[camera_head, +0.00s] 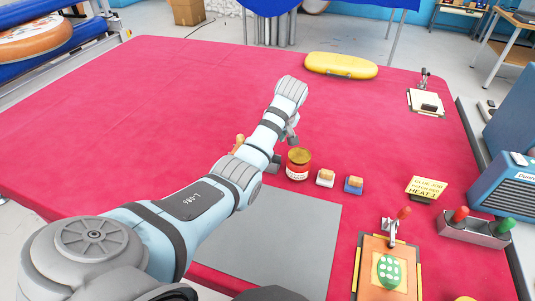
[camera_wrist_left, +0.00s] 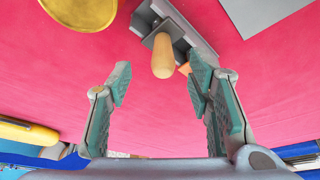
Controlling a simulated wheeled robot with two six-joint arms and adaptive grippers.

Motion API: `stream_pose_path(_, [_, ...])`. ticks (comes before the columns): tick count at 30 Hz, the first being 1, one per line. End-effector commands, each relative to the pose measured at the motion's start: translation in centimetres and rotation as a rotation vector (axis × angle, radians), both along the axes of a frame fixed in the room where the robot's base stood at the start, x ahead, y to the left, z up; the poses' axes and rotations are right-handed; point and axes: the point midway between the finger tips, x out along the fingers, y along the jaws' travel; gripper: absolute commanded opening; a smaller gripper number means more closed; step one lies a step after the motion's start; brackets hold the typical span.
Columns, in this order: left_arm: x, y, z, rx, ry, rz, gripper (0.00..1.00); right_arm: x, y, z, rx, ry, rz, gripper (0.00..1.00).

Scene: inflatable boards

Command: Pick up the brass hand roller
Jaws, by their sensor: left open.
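My left gripper (camera_head: 291,132) points down over the red mat, near the middle. In the left wrist view its two fingers (camera_wrist_left: 160,84) are apart with nothing between the pads. A pale wooden handle (camera_wrist_left: 163,57) stands out of a grey metal holder (camera_wrist_left: 196,38) beyond the fingertips, roughly centred between them. An orange tip (camera_wrist_left: 184,68) shows behind it. In the head view an orange handle (camera_head: 238,142) and a grey end of the holder (camera_head: 274,163) peek out around my left arm, which hides the rest. No brass roller head can be made out. My right gripper is out of view.
A grey sheet (camera_head: 295,245) lies in front. The mat's left is clear.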

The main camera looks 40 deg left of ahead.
Motion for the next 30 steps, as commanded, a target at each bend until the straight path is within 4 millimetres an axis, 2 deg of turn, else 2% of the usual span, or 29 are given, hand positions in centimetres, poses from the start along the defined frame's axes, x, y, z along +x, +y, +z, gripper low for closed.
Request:
stream_pose_path(11, [0.6, 2.6, -5.8, 0.0, 0.001, 0.003, 0.47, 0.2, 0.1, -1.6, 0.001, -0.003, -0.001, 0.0])
stream_pose_path(18, [0.7, 2.9, -6.1, 0.0, -0.002, 0.004, 0.47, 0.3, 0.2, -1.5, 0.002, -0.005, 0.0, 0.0])
stream_pose_path(20, [0.7, 2.9, -6.1, 0.001, -0.001, 0.004, 0.39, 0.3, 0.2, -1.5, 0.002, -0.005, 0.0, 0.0])
stream_pose_path(27, [0.7, 2.9, -6.1, 0.001, -0.001, 0.004, 0.0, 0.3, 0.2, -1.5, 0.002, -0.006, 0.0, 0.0])
stream_pose_path(30, [0.7, 2.9, -6.1, 0.001, -0.002, 0.004, 0.0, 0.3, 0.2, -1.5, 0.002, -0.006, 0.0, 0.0])
